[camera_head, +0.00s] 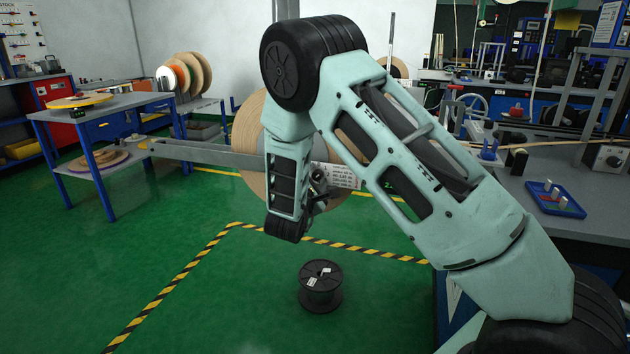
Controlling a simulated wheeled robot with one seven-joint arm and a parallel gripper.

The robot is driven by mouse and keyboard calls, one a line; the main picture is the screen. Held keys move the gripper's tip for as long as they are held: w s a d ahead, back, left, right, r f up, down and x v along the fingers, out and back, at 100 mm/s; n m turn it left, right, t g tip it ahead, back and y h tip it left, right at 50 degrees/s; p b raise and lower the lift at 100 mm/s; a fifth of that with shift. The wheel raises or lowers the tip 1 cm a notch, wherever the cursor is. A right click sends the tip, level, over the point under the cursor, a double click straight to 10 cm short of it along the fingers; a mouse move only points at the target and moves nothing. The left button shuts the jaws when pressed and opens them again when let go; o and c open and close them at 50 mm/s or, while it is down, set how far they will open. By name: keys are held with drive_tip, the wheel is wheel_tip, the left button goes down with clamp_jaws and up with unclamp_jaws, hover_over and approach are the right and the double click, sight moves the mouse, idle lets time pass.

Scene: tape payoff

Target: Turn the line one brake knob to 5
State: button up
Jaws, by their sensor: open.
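My arm fills the middle of the head view and bends down in front of the payoff stand. Which line this belongs to is unclear.
A long grey bar (205,153) runs left from the reel. A black spool (320,286) stands on the green floor near yellow-black tape. A blue-legged table (96,113) is at left. A workbench (535,180) at right carries a blue tray (546,205) and a knobbed box (607,159).

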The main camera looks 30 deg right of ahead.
drive_tip(key=c, duration=1)
